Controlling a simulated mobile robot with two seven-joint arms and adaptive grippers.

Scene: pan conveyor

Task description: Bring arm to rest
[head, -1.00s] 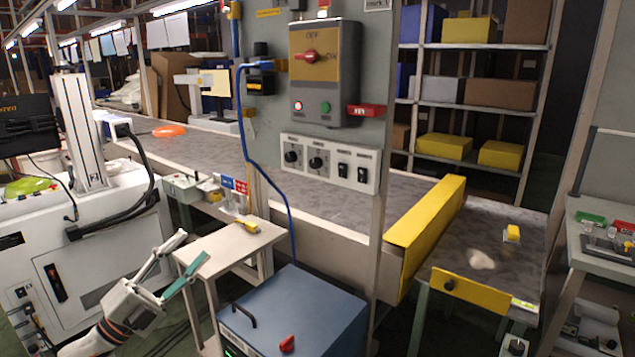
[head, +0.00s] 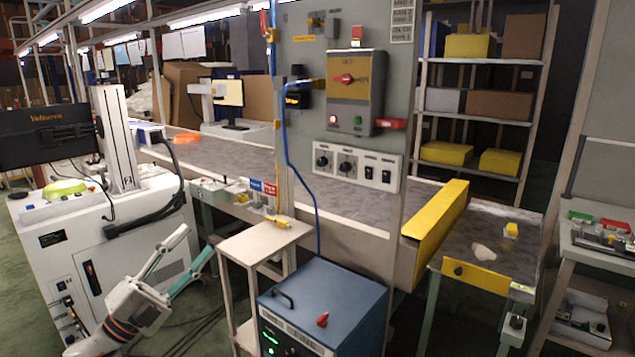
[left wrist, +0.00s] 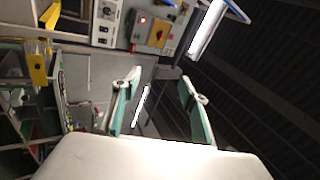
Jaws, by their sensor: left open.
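My left gripper (head: 188,258) is at the lower left of the head view, in front of a white machine cabinet and left of a small beige side table. Its two green-lined fingers are spread apart with nothing between them. The fingers also show in the left wrist view (left wrist: 160,106), open and empty, with the dark ceiling and a lamp beyond them. My right gripper is not in either view.
A small beige table (head: 252,243) and a blue cabinet (head: 325,298) stand right of my left gripper. Behind are a grey control panel (head: 390,75) and a conveyor (head: 350,196) with a yellow guard (head: 435,222). A white machine (head: 50,240) is at left.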

